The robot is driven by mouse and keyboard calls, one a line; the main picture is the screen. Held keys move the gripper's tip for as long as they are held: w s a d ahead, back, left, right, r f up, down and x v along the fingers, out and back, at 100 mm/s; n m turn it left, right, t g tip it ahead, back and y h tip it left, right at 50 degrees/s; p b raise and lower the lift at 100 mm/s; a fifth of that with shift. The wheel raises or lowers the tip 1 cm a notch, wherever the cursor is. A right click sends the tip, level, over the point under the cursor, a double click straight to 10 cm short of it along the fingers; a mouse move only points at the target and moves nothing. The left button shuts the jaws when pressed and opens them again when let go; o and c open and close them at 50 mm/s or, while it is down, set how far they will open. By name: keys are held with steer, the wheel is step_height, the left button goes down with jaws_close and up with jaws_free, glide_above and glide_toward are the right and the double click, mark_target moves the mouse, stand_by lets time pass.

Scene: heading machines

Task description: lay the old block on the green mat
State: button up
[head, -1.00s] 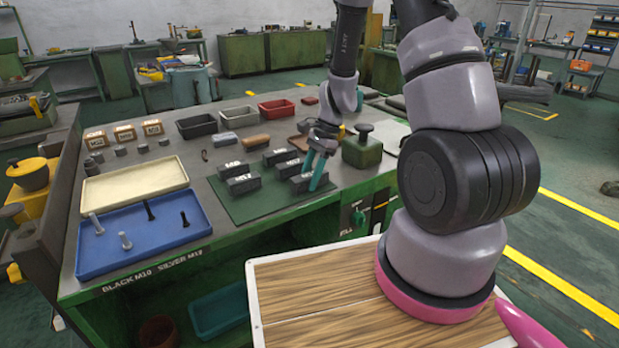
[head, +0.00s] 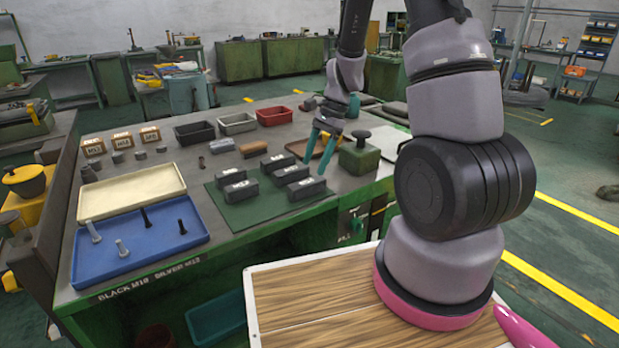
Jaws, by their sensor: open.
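The green mat (head: 228,214) lies on the workbench, with several dark grey blocks with white labels standing on it. One of them is the front right block (head: 306,188), which rests near the mat's right edge. I cannot read the labels well enough to tell which is the old block. My gripper (head: 315,166) has teal fingers, spread apart and empty. It appears above and behind the front right block, clear of it.
A green box with a knob (head: 360,158) stands right of the mat. A brown tray (head: 327,149) is behind my gripper. A blue tray with bolts (head: 155,247) and a cream tray (head: 130,193) lie left. Black, grey and red bins (head: 274,115) stand at the back.

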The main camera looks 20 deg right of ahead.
steer(key=s+d+r+n+t, duration=0.1)
steer(key=s+r+n+t, duration=0.1)
steer(key=r, duration=0.8)
steer(key=s+d+r+n+t, duration=0.1)
steer(key=s+r+n+t, duration=0.15)
steer(key=r, duration=0.65)
steer(key=s+d+r+n+t+h, duration=0.1)
steer(key=s+r+n+t, duration=0.3)
steer(key=s+r, duration=0.7)
steer(key=shift+n+h, duration=0.7)
steer(key=shift+n, duration=0.25)
